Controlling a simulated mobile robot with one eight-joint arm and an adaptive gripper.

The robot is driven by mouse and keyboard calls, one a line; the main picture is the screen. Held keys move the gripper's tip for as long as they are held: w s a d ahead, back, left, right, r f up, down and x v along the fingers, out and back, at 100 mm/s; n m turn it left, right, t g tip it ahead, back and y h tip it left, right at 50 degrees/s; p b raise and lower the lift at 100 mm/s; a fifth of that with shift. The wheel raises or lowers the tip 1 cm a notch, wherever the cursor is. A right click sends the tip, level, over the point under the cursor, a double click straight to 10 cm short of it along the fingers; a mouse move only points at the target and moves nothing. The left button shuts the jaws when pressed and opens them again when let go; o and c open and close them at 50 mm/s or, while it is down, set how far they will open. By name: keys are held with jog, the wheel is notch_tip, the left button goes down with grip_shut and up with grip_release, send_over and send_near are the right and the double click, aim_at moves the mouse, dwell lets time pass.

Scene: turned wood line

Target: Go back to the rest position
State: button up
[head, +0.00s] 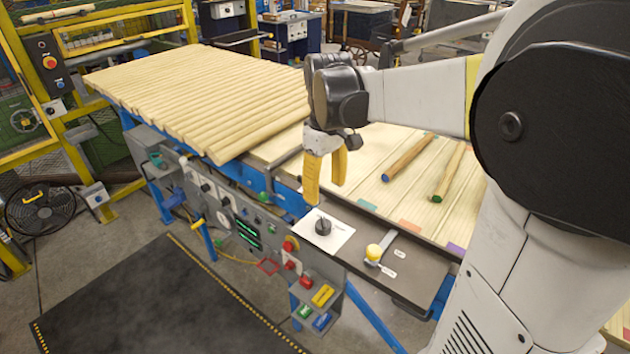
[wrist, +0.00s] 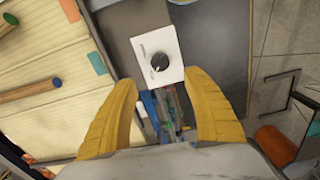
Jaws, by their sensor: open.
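My gripper (head: 326,178) has two yellow fingers pointing down above the front edge of the machine table, left of the dial plate in the head view. In the wrist view my gripper (wrist: 184,118) shows its fingers apart with nothing held between them. A white plate with a black rotary knob (head: 323,227) sits on the dark front panel. The knob also shows in the wrist view (wrist: 159,61), beyond the fingertips. The fingers appear apart from the knob.
A yellow-topped lever (head: 374,252) stands right of the knob. A blue-ended wooden rod (head: 408,157) and a green-ended rod (head: 448,174) lie on the slatted bed. Many pale rods (head: 205,95) lie side by side at left. A dark floor mat (head: 165,300) lies in front.

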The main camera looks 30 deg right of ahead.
dwell(0.4)
jog(key=s+a+f+m+t+b, duration=0.2)
jog(key=s+a+f+t+b, duration=0.2)
jog(key=s+a+t, duration=0.3)
jog(key=s+a, duration=0.3)
jog(key=a, duration=0.3)
jog(key=shift+s+a+f+m, duration=0.25)
jog(key=shift+a+f+m, duration=0.05)
jog(key=shift+f+m, duration=0.1)
jog(key=shift+c, duration=0.5)
